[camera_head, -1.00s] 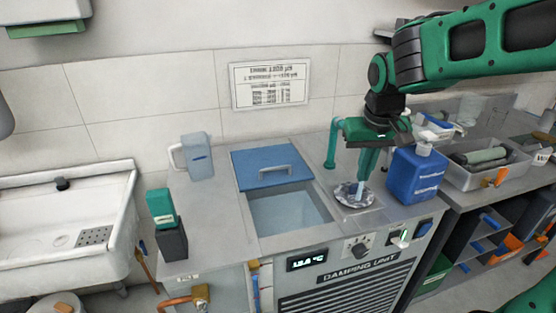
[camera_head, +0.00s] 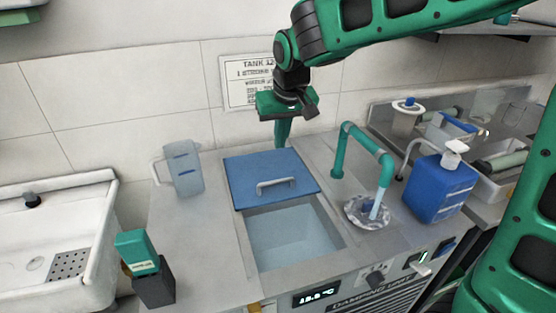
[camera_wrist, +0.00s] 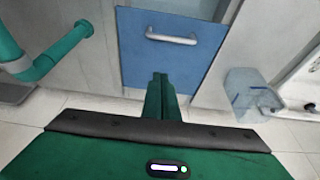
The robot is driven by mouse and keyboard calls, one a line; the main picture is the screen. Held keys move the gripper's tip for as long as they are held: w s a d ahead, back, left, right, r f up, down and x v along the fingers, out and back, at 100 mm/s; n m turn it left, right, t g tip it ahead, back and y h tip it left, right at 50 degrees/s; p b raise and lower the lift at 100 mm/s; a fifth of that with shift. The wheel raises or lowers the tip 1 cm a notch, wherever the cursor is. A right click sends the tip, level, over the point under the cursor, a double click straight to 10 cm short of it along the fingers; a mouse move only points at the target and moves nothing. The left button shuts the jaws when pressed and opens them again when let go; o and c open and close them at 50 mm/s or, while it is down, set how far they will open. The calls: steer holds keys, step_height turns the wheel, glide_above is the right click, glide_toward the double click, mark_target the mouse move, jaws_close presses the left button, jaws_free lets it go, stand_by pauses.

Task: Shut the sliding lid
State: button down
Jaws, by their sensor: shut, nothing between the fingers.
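The sliding lid (camera_head: 265,176) is a blue panel with a grey bar handle (camera_head: 275,184) near its front edge. It covers the back part of the tank; the front part of the opening (camera_head: 293,236) is uncovered and shows pale liquid. My gripper (camera_head: 283,142) points down at the lid's back edge, its fingers together. In the wrist view the shut fingers (camera_wrist: 160,80) lie over the near edge of the blue lid (camera_wrist: 165,60), with the handle (camera_wrist: 171,37) beyond them. I cannot tell whether the fingertips touch the lid.
A green tap (camera_head: 362,150) over a drain and a blue pump bottle (camera_head: 440,188) stand right of the tank. A clear jug (camera_head: 182,168) is to the left. A green-topped block (camera_head: 137,252) stands at the front left, beside a white sink (camera_head: 60,240).

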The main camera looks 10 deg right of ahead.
glide_above(280, 187)
steer(key=w, duration=0.4)
steer(key=f, duration=0.9)
steer(key=shift+a+f, duration=0.25)
steer(key=shift+f, duration=0.1)
steer(key=shift+s+d, duration=0.2)
steer(key=shift+s, duration=1)
steer(key=shift+s+d+f, duration=0.1)
steer(key=shift+s+f, duration=0.1)
steer(key=shift+s, duration=0.6)
